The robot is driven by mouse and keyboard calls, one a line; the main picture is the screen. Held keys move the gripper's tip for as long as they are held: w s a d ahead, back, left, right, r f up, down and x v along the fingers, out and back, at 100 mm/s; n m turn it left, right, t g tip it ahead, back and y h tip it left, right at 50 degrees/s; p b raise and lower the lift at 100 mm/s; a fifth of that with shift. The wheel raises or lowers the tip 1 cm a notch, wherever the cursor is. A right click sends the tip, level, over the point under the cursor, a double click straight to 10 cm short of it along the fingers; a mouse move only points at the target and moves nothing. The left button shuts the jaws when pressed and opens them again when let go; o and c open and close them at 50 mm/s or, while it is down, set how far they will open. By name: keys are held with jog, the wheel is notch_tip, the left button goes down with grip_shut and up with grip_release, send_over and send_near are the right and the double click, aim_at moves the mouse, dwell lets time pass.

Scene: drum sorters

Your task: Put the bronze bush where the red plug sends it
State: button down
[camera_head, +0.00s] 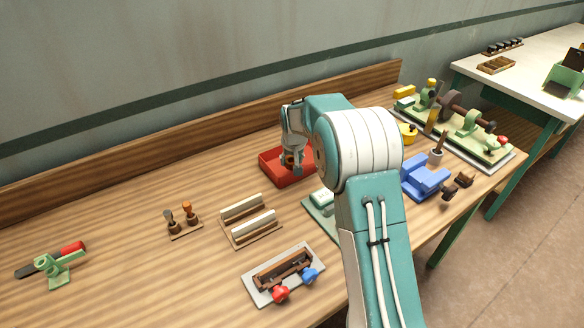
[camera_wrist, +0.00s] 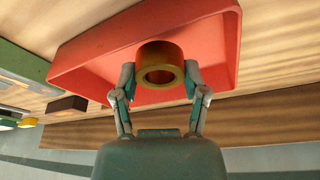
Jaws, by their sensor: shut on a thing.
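The bronze bush (camera_wrist: 160,66) is a short brass-coloured ring held between the two fingers of my gripper (camera_wrist: 160,85). In the head view my gripper (camera_head: 290,166) is over the red tray (camera_head: 268,170), pointing down, with the brownish bush low between its fingers. In the wrist view the red tray (camera_wrist: 80,62) spreads behind the bush. I cannot tell whether the bush touches the tray floor. Red knobs show on a grey-plated fixture (camera_head: 280,294) and on the green drum machine (camera_head: 503,141); I cannot tell which is the red plug.
A blue fixture (camera_head: 425,178) stands right of my arm. A cream-barred rack (camera_head: 250,222) and a small wooden stand (camera_head: 184,224) are left of it. A green clamp (camera_head: 58,268) sits at far left. My arm hides part of the bench; bare wood lies left of the tray.

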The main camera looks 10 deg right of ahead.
jog(key=shift+w+d+f, duration=0.1)
jog(key=shift+w+f, duration=0.1)
jog(key=shift+f, duration=1.6)
jog(key=shift+c, duration=0.6)
grip_release()
jog(key=shift+f, duration=0.1)
